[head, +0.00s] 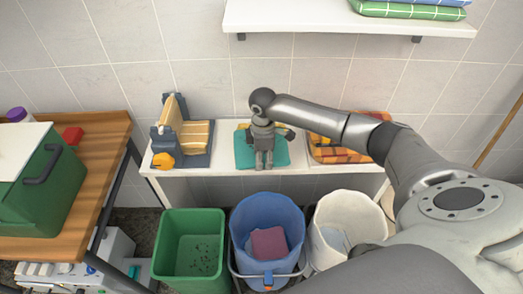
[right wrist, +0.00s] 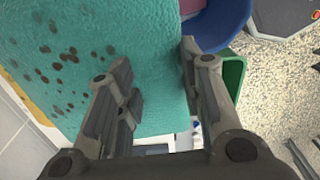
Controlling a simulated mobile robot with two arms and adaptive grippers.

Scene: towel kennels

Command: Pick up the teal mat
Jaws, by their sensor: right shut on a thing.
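The teal mat (head: 244,156) is on the middle of the white shelf bench by the wall. In the right wrist view the teal mat (right wrist: 155,40) fills the upper left and has dark brown spots on its left part. My right gripper (head: 264,161) points down over it. The right gripper's fingers (right wrist: 157,78) are shut on the mat, with teal fabric between them. The gripper hides the middle of the mat in the head view. Whether the mat is lifted off the bench is unclear. My left gripper is in neither view.
The white bench (head: 225,182) also holds a yellow-and-grey device (head: 195,135) at left and an orange checked cloth (head: 330,155) at right. Below stand a green bin (head: 170,240), a blue bucket (head: 248,215) and a white bucket (head: 350,205). A wooden table (head: 95,165) bears a green box (head: 50,200).

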